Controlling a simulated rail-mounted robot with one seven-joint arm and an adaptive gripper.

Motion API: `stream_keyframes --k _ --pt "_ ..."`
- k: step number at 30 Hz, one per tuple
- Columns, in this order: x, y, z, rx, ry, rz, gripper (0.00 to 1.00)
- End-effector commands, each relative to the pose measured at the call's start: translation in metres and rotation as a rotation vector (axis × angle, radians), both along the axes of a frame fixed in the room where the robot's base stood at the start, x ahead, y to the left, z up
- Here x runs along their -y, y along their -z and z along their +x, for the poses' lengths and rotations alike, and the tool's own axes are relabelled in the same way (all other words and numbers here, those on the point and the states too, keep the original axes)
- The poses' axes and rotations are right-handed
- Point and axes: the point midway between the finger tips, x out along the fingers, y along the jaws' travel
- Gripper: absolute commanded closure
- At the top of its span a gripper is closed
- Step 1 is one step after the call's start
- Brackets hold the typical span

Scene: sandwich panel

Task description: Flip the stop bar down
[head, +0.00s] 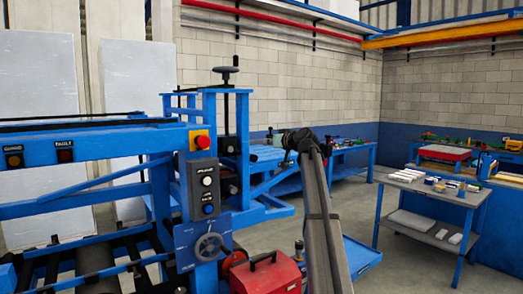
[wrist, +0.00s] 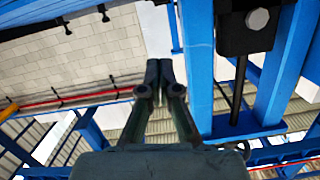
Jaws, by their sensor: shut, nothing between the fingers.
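The blue machine frame (head: 110,143) stands at the left in the head view. Its upright post carries a control box (head: 205,190) and a round dial (head: 208,246). I cannot tell for certain which part is the stop bar; a dark bar (head: 75,122) lies along the frame's top. My gripper (head: 274,137) is to the right of the post in the head view, at the end of my raised arm. In the wrist view my gripper (wrist: 166,66) has its two fingers together and holds nothing.
A black handwheel on a threaded rod (head: 226,71) rises behind the control box. A red toolbox (head: 265,274) is low in front, near my arm. A grey cart (head: 410,182) with small items stands at the right. Open floor lies between the arm and the cart.

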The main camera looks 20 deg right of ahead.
Motion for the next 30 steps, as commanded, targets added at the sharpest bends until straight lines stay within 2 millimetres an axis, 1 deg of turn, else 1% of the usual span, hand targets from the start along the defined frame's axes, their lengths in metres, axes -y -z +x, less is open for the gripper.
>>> stream_keyframes --k 1,3,6,9,13,26,29,30 --pt "0.002 0.002 -0.011 0.001 0.002 0.000 1.00" --pt "0.005 -0.001 -0.021 0.001 0.001 0.000 1.00" --pt "0.007 -0.004 -0.032 0.002 0.001 0.000 1.00" --pt "0.009 -0.006 -0.038 0.001 0.000 0.000 1.00" --pt "0.010 -0.007 -0.042 0.000 0.000 0.000 1.00" --pt "0.010 -0.008 -0.042 0.001 0.000 0.000 1.00" --pt "0.005 0.005 -0.041 -0.014 -0.002 0.002 1.00" --pt "0.001 0.014 -0.040 -0.025 -0.004 0.005 1.00"
